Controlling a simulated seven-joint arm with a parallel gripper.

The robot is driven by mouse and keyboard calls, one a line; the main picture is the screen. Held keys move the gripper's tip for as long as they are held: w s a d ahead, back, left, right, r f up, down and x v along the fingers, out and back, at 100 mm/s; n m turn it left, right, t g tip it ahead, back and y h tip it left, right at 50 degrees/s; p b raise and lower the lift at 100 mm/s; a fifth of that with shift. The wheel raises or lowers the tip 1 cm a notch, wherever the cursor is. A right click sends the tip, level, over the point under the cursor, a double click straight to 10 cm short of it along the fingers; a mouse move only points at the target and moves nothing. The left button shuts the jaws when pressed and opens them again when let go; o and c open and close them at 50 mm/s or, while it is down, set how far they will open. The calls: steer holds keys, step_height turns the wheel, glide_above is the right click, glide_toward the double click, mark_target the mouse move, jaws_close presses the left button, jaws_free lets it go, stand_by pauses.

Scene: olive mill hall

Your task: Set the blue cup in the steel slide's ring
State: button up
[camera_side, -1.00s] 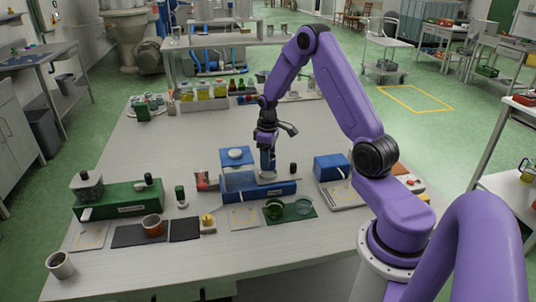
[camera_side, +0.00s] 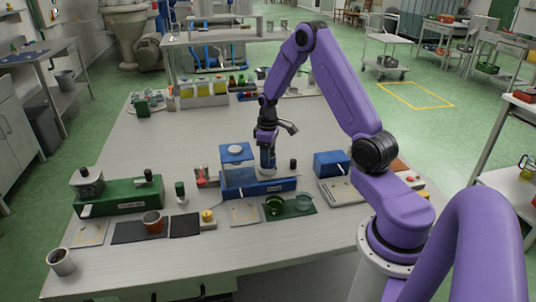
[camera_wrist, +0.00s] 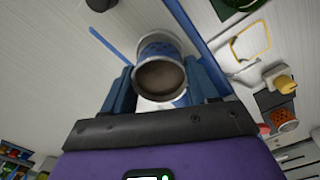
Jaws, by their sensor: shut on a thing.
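The blue cup (camera_wrist: 158,66) is between my gripper's fingers in the wrist view, its grey rim and brownish inside facing the camera. My gripper (camera_side: 267,152) is shut on it and points down over the right part of the blue machine (camera_side: 274,187). The gripper also shows in the wrist view (camera_wrist: 165,88). In the side view the cup is small and partly covered by the fingers. A pale steel part shows beneath it, but I cannot make out the ring or tell whether the cup touches it.
A clear box with a blue top (camera_side: 237,153) stands just left of my gripper. A green mat with glass dishes (camera_side: 290,207) lies in front. The back-middle table is clear.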

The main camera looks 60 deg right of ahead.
steer(key=shift+f, duration=0.2)
stand_by(0.3)
steer(key=shift+f, duration=0.6)
steer(key=shift+f, duration=0.2)
steer(key=shift+f, duration=0.25)
steer(key=o, duration=1.1)
steer(key=shift+o, duration=0.2)
steer(key=shift+r, duration=4)
